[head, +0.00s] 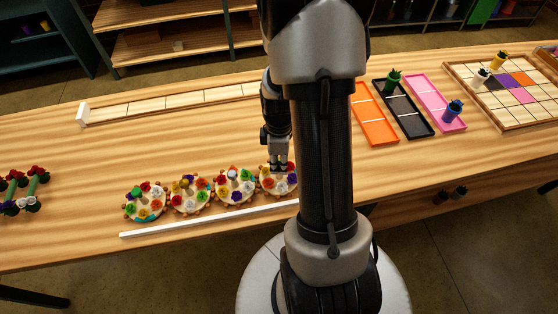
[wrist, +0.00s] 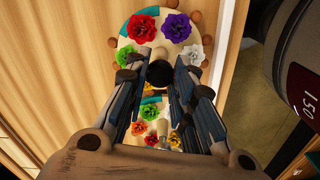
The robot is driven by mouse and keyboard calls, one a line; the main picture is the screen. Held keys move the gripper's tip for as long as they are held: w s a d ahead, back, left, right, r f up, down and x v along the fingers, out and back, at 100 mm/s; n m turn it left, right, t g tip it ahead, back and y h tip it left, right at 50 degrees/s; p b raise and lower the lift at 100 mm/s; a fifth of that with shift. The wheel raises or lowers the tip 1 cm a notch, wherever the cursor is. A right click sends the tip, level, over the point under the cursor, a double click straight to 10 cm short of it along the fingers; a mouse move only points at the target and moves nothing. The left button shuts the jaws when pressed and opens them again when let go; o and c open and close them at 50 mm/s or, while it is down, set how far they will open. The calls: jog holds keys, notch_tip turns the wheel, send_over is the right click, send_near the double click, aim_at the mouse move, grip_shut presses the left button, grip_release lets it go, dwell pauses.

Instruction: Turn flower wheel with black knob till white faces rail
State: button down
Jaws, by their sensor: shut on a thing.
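Several round flower wheels stand in a row behind a white rail (head: 210,219). My gripper (head: 279,165) reaches down over the rightmost flower wheel (head: 292,180). In the wrist view my gripper (wrist: 161,90) is shut on the black knob (wrist: 160,75) at the middle of this wheel (wrist: 152,48). A red flower (wrist: 140,27) and a purple flower (wrist: 176,27) are at the top, with a white flower (wrist: 191,54) at the right, toward the table's edge. My fingers hide the wheel's near part.
Neighbouring wheels (head: 144,202) stand close on the left; one shows between my fingers. Orange (head: 375,120), black (head: 415,124) and pink (head: 434,98) trays lie to the right, and a squared board (head: 540,108) beyond. The table behind the wheels is mostly clear.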

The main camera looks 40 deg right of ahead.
aim_at(279, 164)
dwell(0.3)
jog(key=c, duration=1.3)
grip_release()
jog(key=shift+r, duration=0.1)
notch_tip(279, 164, up, 12)
jog(key=shift+f, duration=0.1)
